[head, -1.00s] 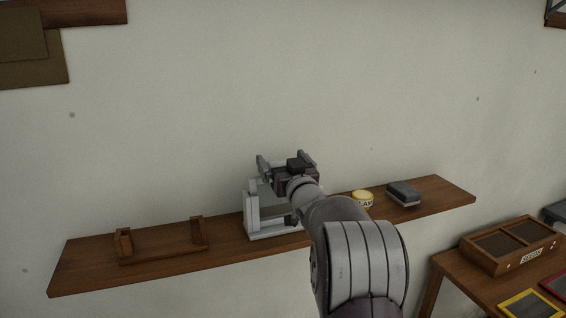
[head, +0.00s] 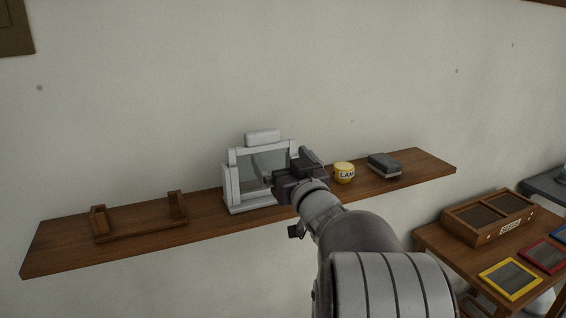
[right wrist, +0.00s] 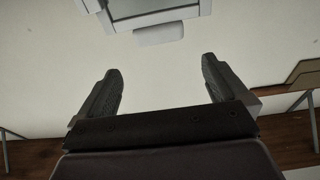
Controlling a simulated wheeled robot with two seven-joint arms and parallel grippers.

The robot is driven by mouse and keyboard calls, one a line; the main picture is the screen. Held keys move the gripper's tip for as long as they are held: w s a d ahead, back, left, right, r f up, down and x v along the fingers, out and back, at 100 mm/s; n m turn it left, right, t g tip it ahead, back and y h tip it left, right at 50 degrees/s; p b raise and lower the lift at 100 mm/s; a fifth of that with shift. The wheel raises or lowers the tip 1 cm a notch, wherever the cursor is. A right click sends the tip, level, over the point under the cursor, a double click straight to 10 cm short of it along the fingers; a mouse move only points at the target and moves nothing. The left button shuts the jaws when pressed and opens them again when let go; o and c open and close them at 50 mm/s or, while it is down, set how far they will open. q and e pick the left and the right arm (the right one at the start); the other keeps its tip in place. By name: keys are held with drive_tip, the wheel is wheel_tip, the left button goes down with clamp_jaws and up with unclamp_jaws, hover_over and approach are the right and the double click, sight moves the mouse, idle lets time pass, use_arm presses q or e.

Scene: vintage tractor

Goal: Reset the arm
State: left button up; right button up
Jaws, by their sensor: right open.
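My right gripper (head: 290,172) is open and empty in the head view, in front of the wooden shelf and overlapping the right part of a white framed stand. Its two spread fingers (right wrist: 162,90) show in the right wrist view with nothing between them. The white stand (head: 231,190) has a grey pane and a pale block on top. The stand also shows in the right wrist view (right wrist: 157,16), at the top and beyond the fingertips. My right arm hides the shelf's lower middle. My left gripper is not in view.
The wooden shelf (head: 215,222) holds a wooden cradle (head: 140,232) on the left, a yellow tin labelled LAMP (head: 344,173) and a grey block (head: 384,165) on the right. A side table at lower right carries a SEEDS box (head: 487,217) and coloured frames (head: 510,279).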

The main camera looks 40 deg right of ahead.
idle(0.4)
drive_tip(key=s+a+f+m+g, duration=0.1)
drive_tip(key=s+f+g, duration=0.3)
drive_tip(key=f, duration=0.6)
drive_tip(key=s+a+f+m+g, duration=0.1)
drive_tip(key=f+g, duration=0.5)
drive_tip(key=f, duration=0.3)
drive_tip(key=s+a+f+n+g+y, duration=0.2)
drive_tip(key=s+a+f, duration=0.1)
drive_tip(key=a, duration=0.4)
drive_tip(key=s+a+f+n+g+y, duration=0.2)
drive_tip(key=a+f, duration=0.3)
drive_tip(key=a, duration=0.3)
drive_tip(key=s+a+f+n+g+y, duration=0.1)
drive_tip(key=s+a+f+g+y, duration=0.1)
drive_tip(key=a, duration=0.6)
wheel_tip(320, 180, down, 3)
drive_tip(key=s+g, duration=0.1)
drive_tip(key=s, duration=0.1)
drive_tip(key=shift+s+r+n+g, duration=0.2)
drive_tip(key=shift+s+n+g, duration=0.1)
drive_tip(key=shift+n, duration=0.1)
